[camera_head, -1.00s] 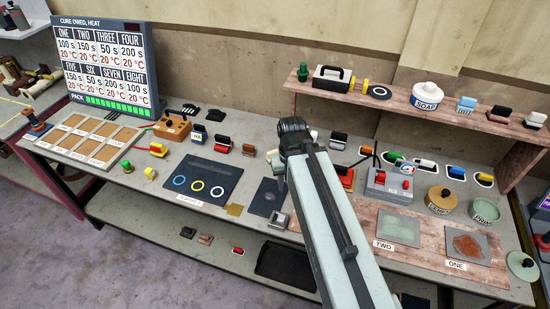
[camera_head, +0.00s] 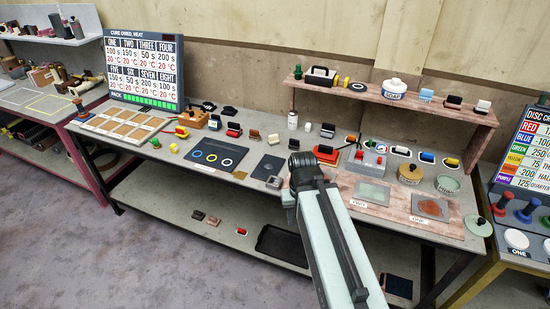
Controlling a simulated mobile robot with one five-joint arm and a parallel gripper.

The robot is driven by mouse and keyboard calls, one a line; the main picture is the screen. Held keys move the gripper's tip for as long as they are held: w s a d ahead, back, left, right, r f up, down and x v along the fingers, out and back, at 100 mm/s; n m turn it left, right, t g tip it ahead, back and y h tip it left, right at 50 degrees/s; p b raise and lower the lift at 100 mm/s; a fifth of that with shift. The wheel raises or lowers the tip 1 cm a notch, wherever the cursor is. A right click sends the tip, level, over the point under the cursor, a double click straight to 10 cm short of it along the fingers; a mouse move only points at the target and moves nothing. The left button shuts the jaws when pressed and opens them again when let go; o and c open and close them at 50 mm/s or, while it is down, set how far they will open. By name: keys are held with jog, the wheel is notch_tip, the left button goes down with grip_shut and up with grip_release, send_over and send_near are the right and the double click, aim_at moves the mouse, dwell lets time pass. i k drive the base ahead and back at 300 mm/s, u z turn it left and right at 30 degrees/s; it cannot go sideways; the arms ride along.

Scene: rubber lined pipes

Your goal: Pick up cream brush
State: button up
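I cannot make out for certain which item is the cream brush. Several small brush-like blocks stand on the bench, among them one with a cream face (camera_head: 273,139) and a tan and brown one (camera_head: 254,134). My gripper (camera_head: 289,196) is at the far end of my pale arm, over the front middle of the bench. It is mostly hidden by the wrist, and its fingers do not show clearly. No held object shows.
The bench (camera_head: 190,170) is crowded, with a dark mat with rings (camera_head: 215,154) and a red-and-grey device (camera_head: 370,163). The shelf (camera_head: 340,92) also holds a soap tub (camera_head: 394,89). A dark tray (camera_head: 283,245) lies on the lower shelf. The floor (camera_head: 120,260) in front is clear.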

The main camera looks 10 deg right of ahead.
aim_at(273, 140)
jog(key=u, duration=0.35)
jog(key=i, duration=0.35)
jog(key=u, duration=0.75)
jog(key=i, duration=1.1)
jog(key=u, duration=0.5)
jog(key=i, duration=0.75)
jog(key=z, duration=0.3)
